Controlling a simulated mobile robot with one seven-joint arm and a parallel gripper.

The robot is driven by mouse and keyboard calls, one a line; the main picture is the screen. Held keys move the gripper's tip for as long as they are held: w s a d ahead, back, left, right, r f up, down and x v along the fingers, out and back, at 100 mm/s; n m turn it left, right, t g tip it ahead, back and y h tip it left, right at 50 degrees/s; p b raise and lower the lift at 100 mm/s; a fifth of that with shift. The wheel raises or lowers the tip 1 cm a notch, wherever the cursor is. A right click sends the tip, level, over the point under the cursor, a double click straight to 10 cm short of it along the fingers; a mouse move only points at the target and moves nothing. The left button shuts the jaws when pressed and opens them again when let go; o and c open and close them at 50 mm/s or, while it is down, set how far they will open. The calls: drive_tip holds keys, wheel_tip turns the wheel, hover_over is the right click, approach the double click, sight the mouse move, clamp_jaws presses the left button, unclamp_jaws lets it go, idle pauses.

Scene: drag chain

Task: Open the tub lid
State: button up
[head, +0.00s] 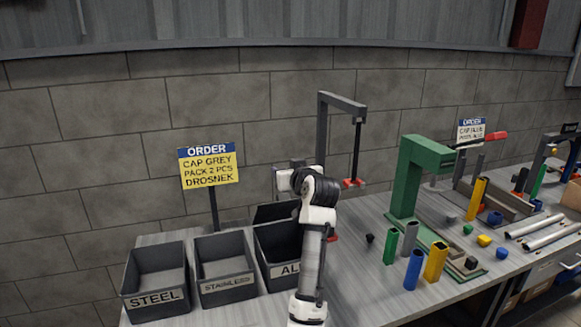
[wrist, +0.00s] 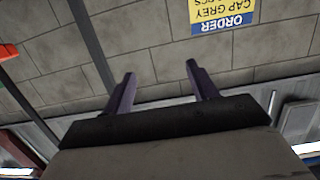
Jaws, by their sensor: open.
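Three dark open-topped tubs stand in a row on the table in the head view: the STEEL tub (head: 157,297), the STAINLESS tub (head: 226,288) and the tub marked AL (head: 285,271), whose label is partly covered by my arm. A dark panel (head: 273,212) stands at the back of the AL tub and looks like a raised lid; my arm hides part of it, and I cannot tell its exact angle. My gripper (wrist: 160,69) is open in the wrist view, with nothing between its fingers. In the head view it is mostly hidden behind my wrist, above the AL tub.
An ORDER sign (head: 209,167) stands behind the tubs. A grey frame with a hanging rod (head: 357,150) and a green press (head: 412,180) stand to the right. A block wall (head: 110,120) closes the back.

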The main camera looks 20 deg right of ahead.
drive_tip(key=shift+s+r, duration=0.7)
drive_tip(key=shift+r, duration=0.2)
drive_tip(key=s+r+b, duration=0.2)
drive_tip(key=s+b, duration=0.3)
drive_tip(key=s, duration=0.8)
drive_tip(key=shift+s+r, duration=0.3)
drive_tip(key=shift+r, duration=0.05)
drive_tip(key=shift+c, duration=0.5)
